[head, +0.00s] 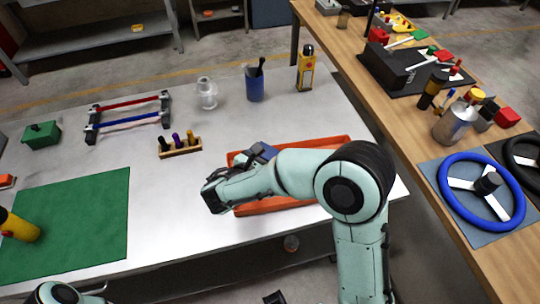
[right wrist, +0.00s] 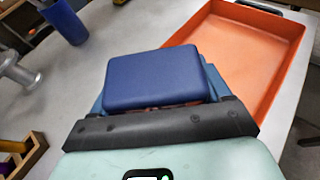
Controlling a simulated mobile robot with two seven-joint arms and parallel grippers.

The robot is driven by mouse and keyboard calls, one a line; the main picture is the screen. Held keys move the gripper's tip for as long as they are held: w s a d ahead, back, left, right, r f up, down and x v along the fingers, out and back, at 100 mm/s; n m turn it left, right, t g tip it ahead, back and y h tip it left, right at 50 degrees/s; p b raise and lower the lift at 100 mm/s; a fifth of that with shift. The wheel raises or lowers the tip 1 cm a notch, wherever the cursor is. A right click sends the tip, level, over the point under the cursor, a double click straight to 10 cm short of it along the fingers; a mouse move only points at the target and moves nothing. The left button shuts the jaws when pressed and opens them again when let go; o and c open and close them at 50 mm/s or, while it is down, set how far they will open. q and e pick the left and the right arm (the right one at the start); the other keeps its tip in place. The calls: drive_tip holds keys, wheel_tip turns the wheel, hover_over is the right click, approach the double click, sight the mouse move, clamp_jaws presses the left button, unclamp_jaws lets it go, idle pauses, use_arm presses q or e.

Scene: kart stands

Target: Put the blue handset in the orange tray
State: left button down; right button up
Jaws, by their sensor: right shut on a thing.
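The blue handset (right wrist: 160,78) is held in my right gripper (right wrist: 160,118), as the right wrist view shows. In the head view a part of the handset (head: 263,151) shows behind my right forearm, by the left end of the orange tray. The orange tray (head: 325,144) lies on the white table, its middle hidden by my right arm. It also shows in the right wrist view (right wrist: 245,48), right of the handset, with its visible floor bare. The handset appears above the table, beside or over the tray's left edge; I cannot tell which. My left gripper is out of view.
A wooden rack (head: 181,149) is left of the tray. A green mat (head: 75,225) covers the left front. A wooden bench (head: 445,215) runs along the right.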

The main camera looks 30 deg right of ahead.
drive_tip(key=o, duration=0.8)
drive_tip(key=shift+f, duration=0.15)
drive_tip(key=o, duration=0.4)
drive_tip(key=shift+r, duration=0.2)
drive_tip(key=v, duration=1.2)
drive_tip(key=shift+r, duration=0.1)
